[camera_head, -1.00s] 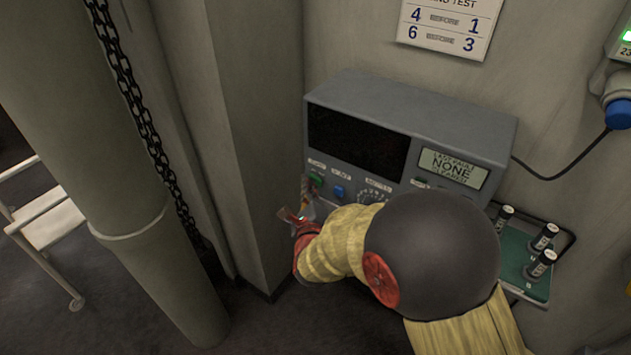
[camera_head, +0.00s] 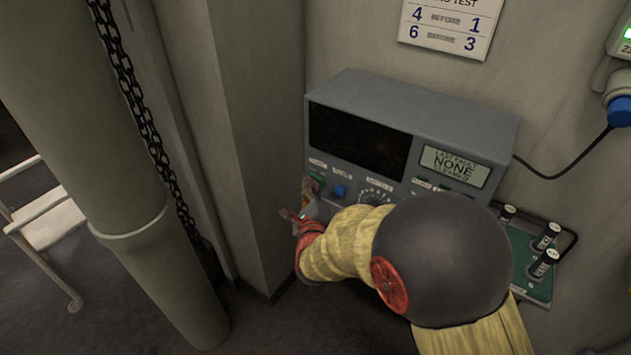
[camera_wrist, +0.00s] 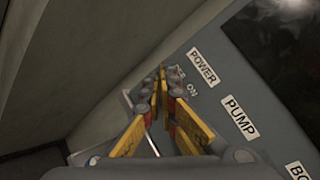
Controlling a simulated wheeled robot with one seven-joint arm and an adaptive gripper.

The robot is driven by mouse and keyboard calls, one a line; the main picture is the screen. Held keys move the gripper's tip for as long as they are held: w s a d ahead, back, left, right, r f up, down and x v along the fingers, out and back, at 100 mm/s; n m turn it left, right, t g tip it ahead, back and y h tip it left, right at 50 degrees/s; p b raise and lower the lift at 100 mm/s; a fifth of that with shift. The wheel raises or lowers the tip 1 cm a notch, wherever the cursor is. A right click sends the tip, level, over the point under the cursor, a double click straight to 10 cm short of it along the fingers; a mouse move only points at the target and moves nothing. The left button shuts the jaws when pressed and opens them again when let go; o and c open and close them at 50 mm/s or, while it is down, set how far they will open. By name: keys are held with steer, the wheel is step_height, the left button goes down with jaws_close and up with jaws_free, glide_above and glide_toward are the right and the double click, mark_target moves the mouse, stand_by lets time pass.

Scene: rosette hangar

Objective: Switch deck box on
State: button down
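The deck box (camera_head: 440,115) is a grey panel unit against the wall, with a dark screen and a display reading "NONE". Its front also shows in the wrist view (camera_wrist: 225,80), with a POWER label (camera_wrist: 203,67) and small OFF and ON marks beside the fingertips. My gripper (camera_wrist: 160,82) has its yellow and grey fingertips drawn together next to these marks. The power switch itself is not clearly visible behind the fingers. In the head view my gripper (camera_head: 305,198) is at the panel's lower left, by a green control (camera_head: 317,180). I cannot tell whether it touches the panel.
A blue button (camera_head: 339,191) and a dial (camera_head: 372,197) are right of the green control. A wall pillar (camera_head: 262,140) stands close left of the box. A green tray (camera_head: 515,245) with black cylinders is at the right. A chain (camera_head: 135,100) hangs at the left.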

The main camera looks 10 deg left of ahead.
steer(key=shift+w+d+r+b, duration=0.2)
steer(key=shift+d+b, duration=0.05)
steer(key=shift+b, duration=0.1)
stand_by(0.3)
steer(key=shift+s+f, duration=0.15)
steer(key=shift+f, duration=0.1)
steer(key=shift+a+f, duration=0.1)
steer(key=shift+s+a+b, duration=0.1)
steer(key=shift+s+b, duration=0.05)
steer(key=shift+b, duration=0.15)
steer(key=shift+s+a+b, duration=0.25)
steer(key=shift+s+a, duration=0.2)
steer(key=shift+s, duration=0.25)
steer(key=shift+s+a+b, duration=0.25)
steer(key=shift+s+a, duration=0.2)
steer(key=shift+s, duration=0.3)
steer(key=shift+s+a+b, duration=0.25)
steer(key=shift+s+a, duration=0.2)
steer(key=shift+s, duration=0.25)
